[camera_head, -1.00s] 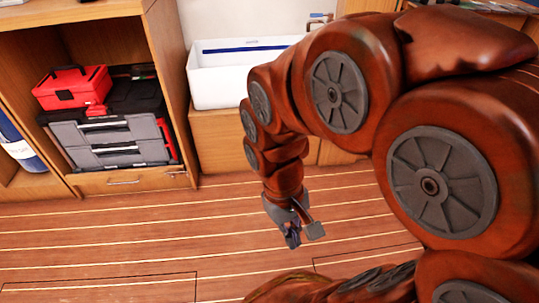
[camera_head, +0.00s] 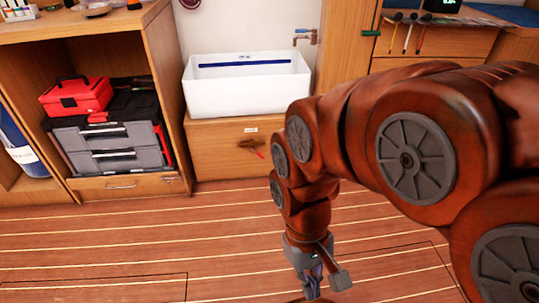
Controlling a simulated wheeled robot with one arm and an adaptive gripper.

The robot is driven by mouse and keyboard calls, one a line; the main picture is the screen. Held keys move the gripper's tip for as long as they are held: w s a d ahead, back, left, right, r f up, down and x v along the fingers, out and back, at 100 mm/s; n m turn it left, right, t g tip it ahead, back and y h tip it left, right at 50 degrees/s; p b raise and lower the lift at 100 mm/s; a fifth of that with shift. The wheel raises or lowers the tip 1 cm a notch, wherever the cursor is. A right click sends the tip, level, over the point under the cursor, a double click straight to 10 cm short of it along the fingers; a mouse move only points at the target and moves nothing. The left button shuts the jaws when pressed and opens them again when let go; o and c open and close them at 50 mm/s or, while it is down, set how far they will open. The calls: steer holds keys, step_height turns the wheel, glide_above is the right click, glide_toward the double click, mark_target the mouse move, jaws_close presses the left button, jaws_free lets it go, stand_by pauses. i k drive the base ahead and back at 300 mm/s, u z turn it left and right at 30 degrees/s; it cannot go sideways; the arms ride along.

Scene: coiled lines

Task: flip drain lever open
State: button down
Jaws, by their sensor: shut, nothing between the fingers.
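A small drain valve with a red-tipped lever (camera_head: 259,153) sits on the front of the wooden cabinet below the white sink. The lever slants down to the right, and a small white label is above it. My gripper (camera_head: 312,293) hangs low over the wooden floor, in front of and to the right of the valve, well apart from it. Its fingers are together and hold nothing. My arm comes in from the right and covers the cabinet's right part.
The white sink (camera_head: 247,88) stands on the wooden cabinet (camera_head: 210,155), with a tap (camera_head: 305,37) at its back right. On the left, a shelf holds a red toolbox (camera_head: 76,96) on grey drawers (camera_head: 108,145). The striped floor (camera_head: 120,225) at left is clear.

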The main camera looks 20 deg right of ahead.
mark_target(252, 148)
steer(key=u, duration=0.15)
steer(key=i, duration=0.85)
steer(key=u, duration=0.55)
